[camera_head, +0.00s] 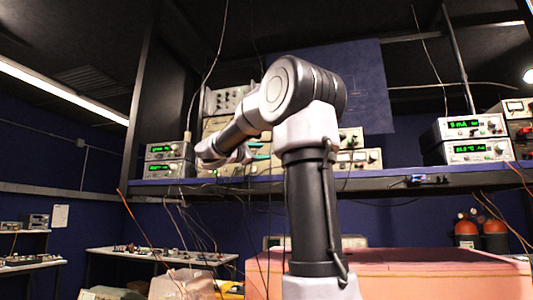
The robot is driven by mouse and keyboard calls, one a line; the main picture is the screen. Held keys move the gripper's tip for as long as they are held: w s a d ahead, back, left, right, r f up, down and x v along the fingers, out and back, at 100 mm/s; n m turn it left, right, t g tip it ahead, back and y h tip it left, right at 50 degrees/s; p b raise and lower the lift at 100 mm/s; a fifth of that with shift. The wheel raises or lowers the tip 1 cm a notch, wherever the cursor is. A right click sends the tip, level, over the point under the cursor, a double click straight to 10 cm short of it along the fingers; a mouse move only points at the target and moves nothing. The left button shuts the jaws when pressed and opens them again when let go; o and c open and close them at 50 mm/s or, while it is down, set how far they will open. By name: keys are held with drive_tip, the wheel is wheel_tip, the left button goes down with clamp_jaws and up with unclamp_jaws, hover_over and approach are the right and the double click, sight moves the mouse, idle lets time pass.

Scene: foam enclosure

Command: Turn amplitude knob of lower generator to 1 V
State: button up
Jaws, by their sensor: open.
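Two stacked instruments with green displays stand at the left end of the shelf: an upper one (168,150) and a lower one (167,170). The lower one looks like the lower generator, but its labels are too small to read. Its amplitude knob and setting cannot be made out.
Another stack of two displays, upper (467,127) and lower (477,150), stands on the right of the shelf (400,180). More instruments (358,158) stand behind my arm. Cables hang around the shelf. A pink foam block (430,262) lies below, near orange bottles (480,230).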

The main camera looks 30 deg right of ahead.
sight(271, 151)
drive_tip(key=shift+x, duration=1.95)
drive_tip(key=shift+s, duration=0.1)
clamp_jaws()
drive_tip(key=shift+m, duration=0.3)
drive_tip(key=m, duration=0.2)
drive_tip(key=m+g+y, duration=0.1)
drive_tip(key=m, duration=0.1)
drive_tip(key=shift+r+m+g, duration=0.2)
drive_tip(key=shift+m+g, duration=0.1)
drive_tip(key=shift+r+m+y, duration=0.2)
drive_tip(key=shift+m+y, duration=1.1)
drive_tip(key=shift+m, duration=0.8)
